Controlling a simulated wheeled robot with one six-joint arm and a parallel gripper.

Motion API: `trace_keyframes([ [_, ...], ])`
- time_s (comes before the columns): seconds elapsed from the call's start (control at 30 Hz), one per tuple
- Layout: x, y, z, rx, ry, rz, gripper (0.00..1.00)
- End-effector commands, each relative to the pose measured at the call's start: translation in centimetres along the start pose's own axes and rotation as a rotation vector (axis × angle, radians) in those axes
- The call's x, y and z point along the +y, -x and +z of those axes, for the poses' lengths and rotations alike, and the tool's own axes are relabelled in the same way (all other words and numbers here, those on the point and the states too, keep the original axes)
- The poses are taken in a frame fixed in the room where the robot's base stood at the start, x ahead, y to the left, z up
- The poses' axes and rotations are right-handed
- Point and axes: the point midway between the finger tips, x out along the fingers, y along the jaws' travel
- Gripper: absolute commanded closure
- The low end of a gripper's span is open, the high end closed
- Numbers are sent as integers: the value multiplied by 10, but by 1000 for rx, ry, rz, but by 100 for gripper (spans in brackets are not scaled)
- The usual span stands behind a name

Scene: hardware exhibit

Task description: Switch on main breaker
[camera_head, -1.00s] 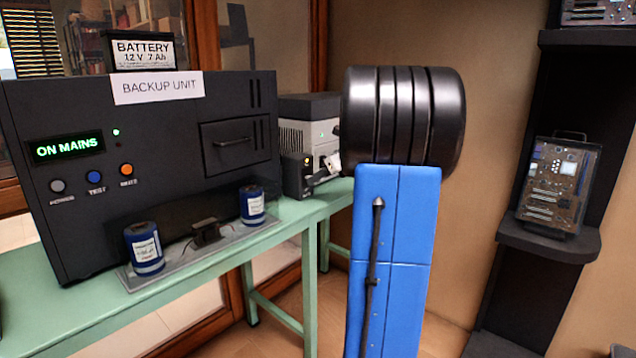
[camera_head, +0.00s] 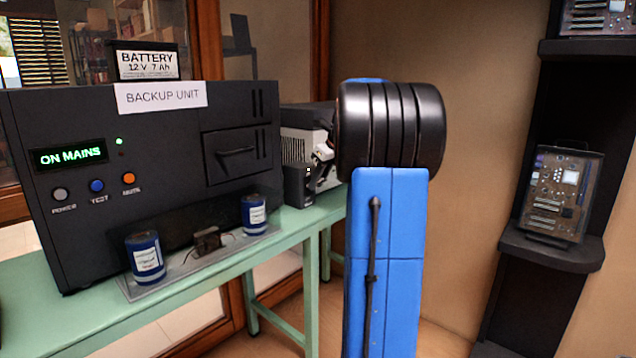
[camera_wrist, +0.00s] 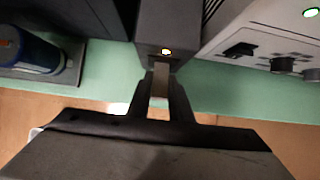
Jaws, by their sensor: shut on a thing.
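The main breaker appears to be the small dark box (camera_head: 298,187) on the green bench, beside the backup unit. In the wrist view the dark box (camera_wrist: 160,25) has a small lit amber-white lamp (camera_wrist: 166,51) on its front. My gripper (camera_wrist: 160,88) is directly in front of it, shut on a narrow tan-grey lever (camera_wrist: 161,75) below the lamp. The lever's exact position is hard to tell there.
The black backup unit (camera_head: 235,108) reads ON MAINS and carries a battery (camera_head: 148,62). Blue cylinders (camera_head: 145,258) stand on a tray in front of it. A grey-white device (camera_head: 305,120) is behind the breaker. A dark shelf (camera_head: 550,248) stands at right.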

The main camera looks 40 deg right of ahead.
Motion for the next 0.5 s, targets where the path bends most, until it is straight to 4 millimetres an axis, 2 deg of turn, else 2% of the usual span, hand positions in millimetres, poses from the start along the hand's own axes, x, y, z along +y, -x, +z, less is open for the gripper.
trace_keyframes([
  [0.3, -1, 0, 1, -1, 0, -2, 100],
  [0.33, -1, 0, 1, -1, 0, -2, 76],
  [0.4, 0, 0, 1, -1, 0, -2, 62],
  [0.5, 0, 0, 1, -1, 0, -1, 62],
])
